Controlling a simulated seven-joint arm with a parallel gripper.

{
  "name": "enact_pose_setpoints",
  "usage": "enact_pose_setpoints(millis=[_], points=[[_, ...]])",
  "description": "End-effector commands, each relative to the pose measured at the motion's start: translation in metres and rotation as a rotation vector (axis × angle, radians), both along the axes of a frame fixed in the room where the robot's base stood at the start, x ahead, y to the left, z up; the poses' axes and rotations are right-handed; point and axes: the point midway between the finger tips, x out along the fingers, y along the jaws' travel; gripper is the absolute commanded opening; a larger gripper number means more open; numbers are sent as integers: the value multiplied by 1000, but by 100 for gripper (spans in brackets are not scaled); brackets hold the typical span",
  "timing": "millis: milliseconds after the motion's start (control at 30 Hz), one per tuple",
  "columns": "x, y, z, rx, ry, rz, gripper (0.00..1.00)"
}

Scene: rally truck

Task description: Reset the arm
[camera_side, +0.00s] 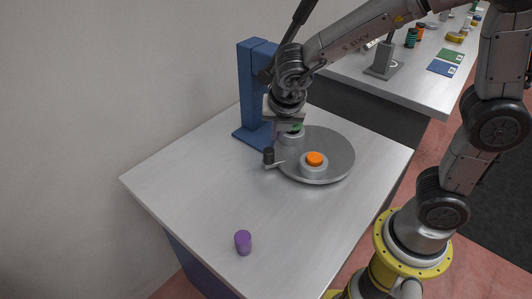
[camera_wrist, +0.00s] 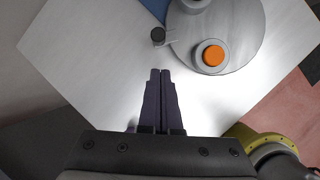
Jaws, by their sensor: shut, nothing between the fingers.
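In the wrist view, the two dark fingers of my gripper (camera_wrist: 160,73) are together with nothing between them, above the pale table top. In the side view, the end of my arm is in front of the blue stand and above the rear left of the round grey turntable (camera_side: 340,160); my fingers cannot be made out there. The turntable also shows at the upper right of the wrist view (camera_wrist: 252,30).
An orange piece (camera_side: 314,158) sits in a grey holder on the turntable. A green piece (camera_side: 297,128) is partly hidden by my wrist. A black knob (camera_side: 268,155) is at the turntable's left. A purple cylinder (camera_side: 243,242) stands near the table front. The blue stand (camera_side: 250,85) is behind.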

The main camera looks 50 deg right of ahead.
Motion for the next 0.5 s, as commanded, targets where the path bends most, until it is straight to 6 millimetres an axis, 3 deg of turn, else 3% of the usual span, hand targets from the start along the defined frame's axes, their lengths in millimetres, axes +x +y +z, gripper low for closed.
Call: enact_pose_setpoints(millis=[100, 233, 367, 500], points=[[11, -31, 47, -63, -160, 71, 0], [26, -49, 97, -200, -322, 282, 0], [31, -53, 149, -396, -455, 559, 0], [24, -42, 193, -659, -536, 892, 0]])
